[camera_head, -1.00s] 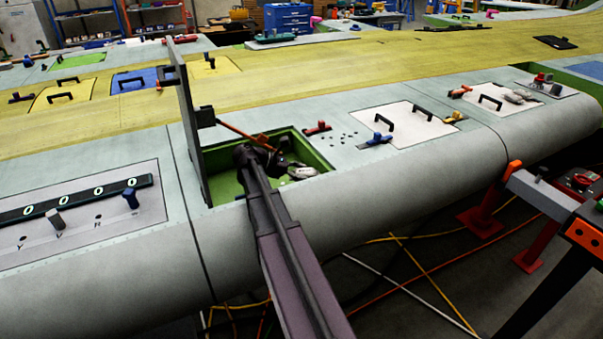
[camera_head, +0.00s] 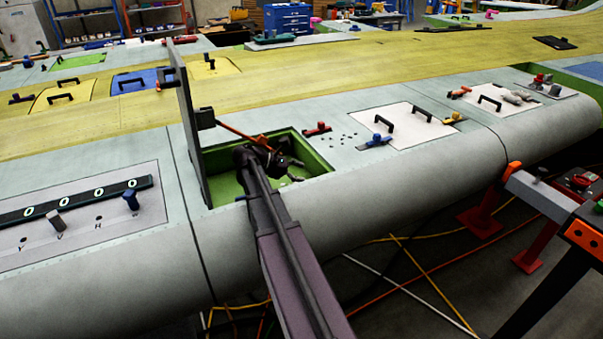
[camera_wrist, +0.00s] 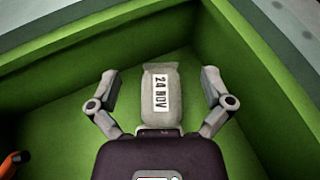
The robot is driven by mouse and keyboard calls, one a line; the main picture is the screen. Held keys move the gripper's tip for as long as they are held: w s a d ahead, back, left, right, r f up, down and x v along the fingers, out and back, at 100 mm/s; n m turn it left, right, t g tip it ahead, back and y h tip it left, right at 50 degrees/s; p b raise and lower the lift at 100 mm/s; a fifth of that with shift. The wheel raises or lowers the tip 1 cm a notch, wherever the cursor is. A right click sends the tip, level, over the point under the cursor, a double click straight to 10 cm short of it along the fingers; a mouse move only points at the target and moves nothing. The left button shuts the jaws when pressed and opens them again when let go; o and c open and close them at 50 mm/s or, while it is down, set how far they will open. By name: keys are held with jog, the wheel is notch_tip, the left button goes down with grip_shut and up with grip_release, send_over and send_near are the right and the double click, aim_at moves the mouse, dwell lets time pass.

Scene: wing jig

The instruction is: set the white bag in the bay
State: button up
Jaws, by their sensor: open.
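The white bag (camera_wrist: 161,80), with a label reading "24 NOV", shows in the wrist view against the green floor of the bay (camera_wrist: 60,115). My gripper (camera_wrist: 160,88) is open, with one finger on each side of the bag and a visible gap to it on both sides. In the head view the open green bay (camera_head: 222,190) is set in the grey wing skin, and my gripper (camera_head: 290,170) reaches down into it. The bag is hidden there behind my arm and the bay wall.
A raised lid (camera_head: 185,125) stands at the bay's left edge, with an orange-red rod (camera_head: 240,134) beside it. A red clamp (camera_head: 318,128) and a blue clamp (camera_head: 376,140) lie on the skin to the right. An orange-tipped item (camera_wrist: 14,160) shows at lower left in the wrist view.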

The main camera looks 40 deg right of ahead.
jog(key=shift+r+p, duration=0.3)
jog(key=shift+r, duration=0.2)
jog(key=p+v, duration=0.2)
jog(key=v, duration=0.5)
jog(key=shift+w+a+p, duration=0.2)
jog(key=shift+p, duration=0.1)
dwell(0.7)
